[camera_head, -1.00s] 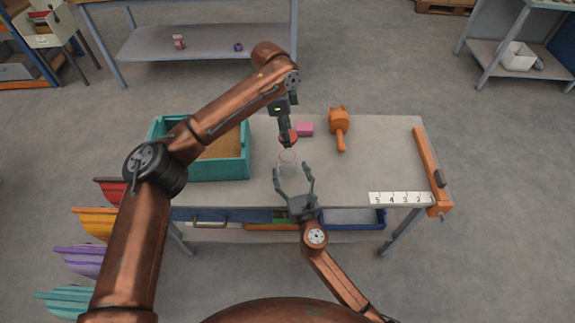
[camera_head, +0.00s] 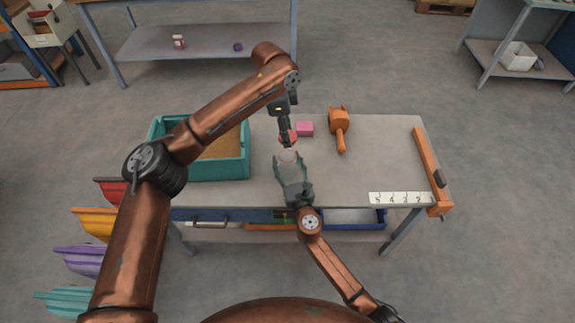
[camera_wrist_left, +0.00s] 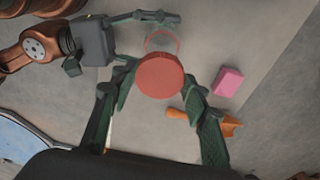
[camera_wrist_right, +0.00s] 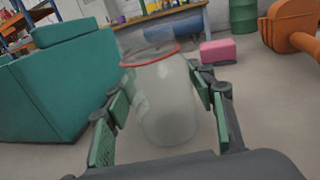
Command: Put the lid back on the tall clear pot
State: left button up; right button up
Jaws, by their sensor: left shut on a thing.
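The red lid (camera_wrist_left: 160,75) is held between the fingers of my left gripper (camera_head: 288,138), which is shut on it. The lid also shows in the head view (camera_head: 288,139), just beyond the pot's top. The tall clear pot (camera_wrist_right: 165,105) stands upright on the table, with a thin red ring near its top. It is faint in the head view (camera_head: 289,156). My right gripper (camera_wrist_right: 165,100) has its fingers on either side of the pot, open around it; whether either finger touches it is hard to tell.
A teal bin (camera_head: 247,160) with brown filling stands at the left of the table (camera_head: 375,165). A pink block (camera_head: 305,129) and an orange scoop-like tool (camera_head: 340,125) lie behind the pot. An orange bar (camera_head: 428,165) and a number strip (camera_head: 400,198) lie right.

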jog(key=c, duration=1.3)
pick_arm(q)
jog(key=shift+f, duration=2.45)
pick_arm(e)
jog(key=shift+o, duration=0.2)
pick_arm(q)
jog(key=shift+f, duration=0.15)
jog(key=shift+f, duration=0.75)
jog(key=shift+f, duration=0.6)
pick_arm(e)
grip_shut()
